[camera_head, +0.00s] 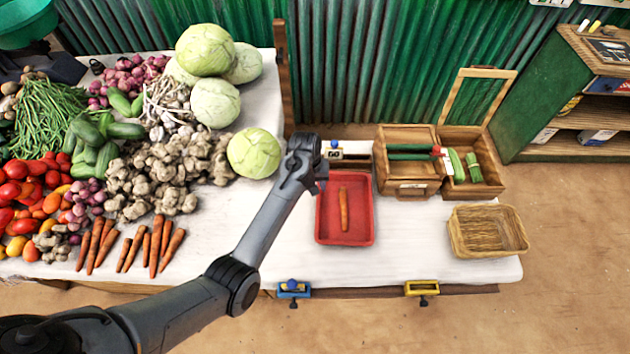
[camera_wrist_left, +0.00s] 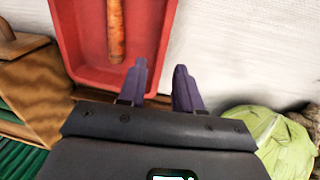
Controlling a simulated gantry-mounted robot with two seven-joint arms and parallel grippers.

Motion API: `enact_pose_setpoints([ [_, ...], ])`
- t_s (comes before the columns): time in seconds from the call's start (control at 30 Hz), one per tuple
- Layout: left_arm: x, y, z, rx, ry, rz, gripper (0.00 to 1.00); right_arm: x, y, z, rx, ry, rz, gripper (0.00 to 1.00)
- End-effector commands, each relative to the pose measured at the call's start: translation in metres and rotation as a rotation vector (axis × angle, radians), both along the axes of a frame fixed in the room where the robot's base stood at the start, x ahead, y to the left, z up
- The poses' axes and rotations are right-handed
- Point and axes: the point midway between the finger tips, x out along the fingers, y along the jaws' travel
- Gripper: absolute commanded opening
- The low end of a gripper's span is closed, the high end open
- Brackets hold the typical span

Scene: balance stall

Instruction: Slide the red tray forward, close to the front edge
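The red tray (camera_head: 364,240) lies on the white-covered table with a single carrot (camera_head: 344,210) in it. Bare cloth lies between the tray and the table's front edge. My left gripper (camera_head: 321,184) is at the tray's far left corner, mostly hidden by its own wrist in the head view. In the left wrist view its two purple fingers (camera_wrist_left: 162,82) are apart. One is over the inside of the tray (camera_wrist_left: 85,62) and the other is over the cloth outside, with the tray's side wall between them. Contact with the wall cannot be told. My right gripper is not in view.
A blue clamp (camera_head: 293,290) and a yellow clamp (camera_head: 422,288) sit on the front edge. A wicker basket (camera_head: 488,232) and wooden boxes (camera_head: 408,187) stand right of the tray. A cabbage (camera_head: 254,153) and carrots lie left. A small scale-like object (camera_head: 345,153) is behind.

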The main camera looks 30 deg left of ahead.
Motion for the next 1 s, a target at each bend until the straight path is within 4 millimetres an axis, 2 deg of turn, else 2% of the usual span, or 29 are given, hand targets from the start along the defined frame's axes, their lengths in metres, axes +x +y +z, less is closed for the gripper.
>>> enact_pose_setpoints([
  [0.2, 0.001, -0.005, -0.037, -0.002, 0.004, -0.001, 0.34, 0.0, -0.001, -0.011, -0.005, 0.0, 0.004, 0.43],
  [0.5, 0.004, -0.009, -0.074, 0.0, 0.001, -0.001, 0.34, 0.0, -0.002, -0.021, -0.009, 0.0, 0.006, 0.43],
  [0.7, 0.005, -0.011, -0.084, 0.0, 0.001, -0.001, 0.34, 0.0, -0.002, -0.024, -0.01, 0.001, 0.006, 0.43],
  [1.0, 0.005, -0.011, -0.085, 0.0, 0.001, -0.001, 0.34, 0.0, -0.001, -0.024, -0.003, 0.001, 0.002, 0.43],
])
